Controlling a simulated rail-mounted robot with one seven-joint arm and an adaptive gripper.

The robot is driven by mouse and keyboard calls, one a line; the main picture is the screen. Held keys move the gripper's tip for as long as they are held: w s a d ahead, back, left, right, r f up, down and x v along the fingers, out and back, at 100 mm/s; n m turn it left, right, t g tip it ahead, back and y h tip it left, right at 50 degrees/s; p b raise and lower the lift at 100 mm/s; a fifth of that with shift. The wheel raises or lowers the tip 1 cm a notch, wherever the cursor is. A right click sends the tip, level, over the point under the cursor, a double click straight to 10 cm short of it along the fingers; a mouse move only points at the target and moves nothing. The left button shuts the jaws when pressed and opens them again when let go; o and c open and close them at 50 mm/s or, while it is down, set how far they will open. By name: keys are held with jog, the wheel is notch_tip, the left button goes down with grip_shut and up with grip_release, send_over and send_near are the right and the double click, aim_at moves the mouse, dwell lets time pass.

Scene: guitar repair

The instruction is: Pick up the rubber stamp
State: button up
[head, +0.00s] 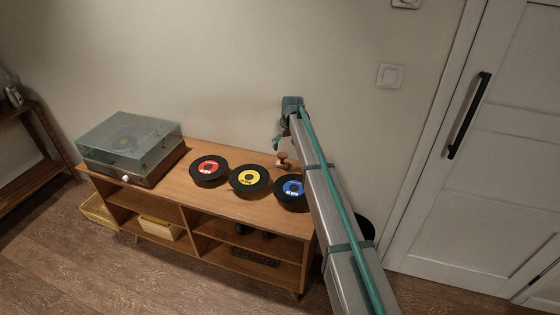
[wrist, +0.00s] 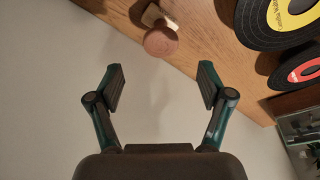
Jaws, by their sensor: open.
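The rubber stamp (head: 283,160) stands on the wooden cabinet top, near its back edge, behind the yellow-label and blue-label records. In the wrist view the stamp (wrist: 160,38) shows a round pinkish-brown knob and a paler base, beyond the fingertips and roughly centred between them. My gripper (wrist: 158,82) is open, with its two dark fingers spread and nothing between them. In the head view my gripper (head: 277,142) is at the end of my arm, above the back of the cabinet and apart from the stamp.
On the cabinet (head: 222,205) lie a red-label record (head: 209,169), a yellow-label record (head: 249,180) and a blue-label record (head: 290,191), partly behind my arm. A turntable with a clear lid (head: 130,143) stands at the left end. The wall (head: 230,70) is close behind.

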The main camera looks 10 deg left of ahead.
aim_at(282, 154)
jog(key=p+x, duration=0.2)
jog(key=x, duration=0.6)
jog(key=shift+p, duration=0.4)
jog(key=shift+s, duration=0.1)
jog(key=shift+c, duration=0.3)
jog(key=c, duration=1.2)
jog(key=shift+r+b, duration=0.5)
jog(key=shift+b, duration=0.05)
jog(key=s+d+r+b, duration=0.1)
jog(key=s+d+r, duration=0.1)
jog(key=d+r, duration=0.1)
jog(key=s+d+r+b, duration=0.2)
jog(key=s+d+r, duration=0.1)
jog(key=d+r, duration=0.1)
jog(key=s+d+r+b, duration=0.2)
jog(key=s+d+r, duration=0.1)
jog(key=d+r, duration=0.1)
jog(key=shift+s+d+r, duration=0.1)
jog(key=shift+s+r, duration=0.15)
jog(key=shift+r, duration=0.25)
